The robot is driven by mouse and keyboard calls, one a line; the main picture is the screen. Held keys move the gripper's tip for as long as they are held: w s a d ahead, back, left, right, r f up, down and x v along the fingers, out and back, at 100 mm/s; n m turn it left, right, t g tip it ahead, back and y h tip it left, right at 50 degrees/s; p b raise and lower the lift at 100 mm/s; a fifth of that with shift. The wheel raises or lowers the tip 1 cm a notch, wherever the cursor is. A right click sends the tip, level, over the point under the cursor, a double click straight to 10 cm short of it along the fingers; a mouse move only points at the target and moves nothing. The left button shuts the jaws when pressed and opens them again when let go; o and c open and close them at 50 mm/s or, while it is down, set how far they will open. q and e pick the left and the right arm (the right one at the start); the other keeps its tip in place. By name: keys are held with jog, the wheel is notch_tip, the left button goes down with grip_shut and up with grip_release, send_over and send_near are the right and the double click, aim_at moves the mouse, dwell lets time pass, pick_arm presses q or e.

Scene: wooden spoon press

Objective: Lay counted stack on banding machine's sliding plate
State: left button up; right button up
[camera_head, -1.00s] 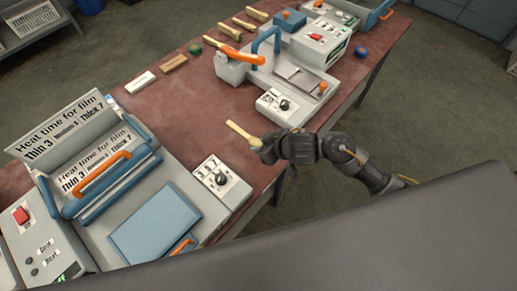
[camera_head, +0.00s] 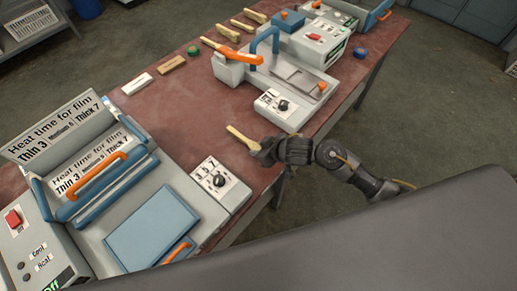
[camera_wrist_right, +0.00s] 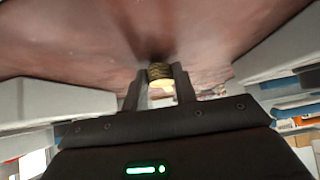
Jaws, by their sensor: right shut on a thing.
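My right gripper (camera_head: 262,153) is shut on a stack of pale wooden spoons (camera_head: 241,136), held over the red-brown table between the two machines. In the right wrist view the stack (camera_wrist_right: 160,73) sits between the two fingers, its layered ends showing. The middle machine, which looks like the banding machine (camera_head: 282,105), has an orange lever, a blue arch and a grey metal plate (camera_head: 303,80) on its top. The stack is apart from this machine, in front of its dial panel. My left gripper is not in view.
A film heat sealer (camera_head: 120,235) with a blue plate fills the table's left part. Behind lie a white block (camera_head: 138,83), a wooden block (camera_head: 172,63) and several spoon pieces (camera_head: 243,26). Bare table (camera_head: 190,120) lies between the machines.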

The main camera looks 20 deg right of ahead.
jog(key=shift+f, duration=0.2)
jog(key=o, duration=1)
jog(key=shift+c, duration=0.2)
jog(key=shift+r, duration=0.1)
jog(key=shift+r, duration=0.25)
jog(key=p+v, duration=0.3)
jog(key=v, duration=0.9)
jog(key=shift+p, duration=0.35)
jog(key=shift+f, duration=0.1)
